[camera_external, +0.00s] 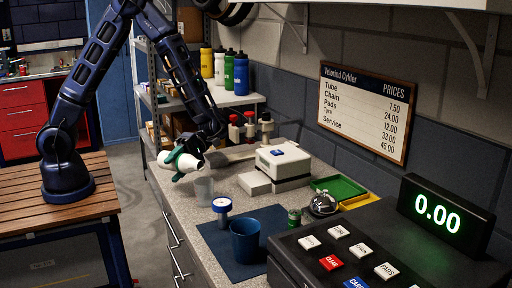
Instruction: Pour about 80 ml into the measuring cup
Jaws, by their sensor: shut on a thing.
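My gripper (190,150) is at the counter's left side, shut on a white bottle (184,164) with dark green parts. The bottle is tilted far over, close to horizontal. A small translucent cup (204,190), which looks like the measuring cup, stands on the counter just below and to the right of the bottle. I cannot tell whether liquid is flowing or how much is in the cup. The fingertips are small and partly hidden by the bottle.
A blue cup (245,240) and a blue-and-white capped jar (222,211) stand on or by the dark blue mat (222,262). A white scale-like device (284,160), a bell (322,204), a green tray (338,187) and a cash register (335,262) are to the right.

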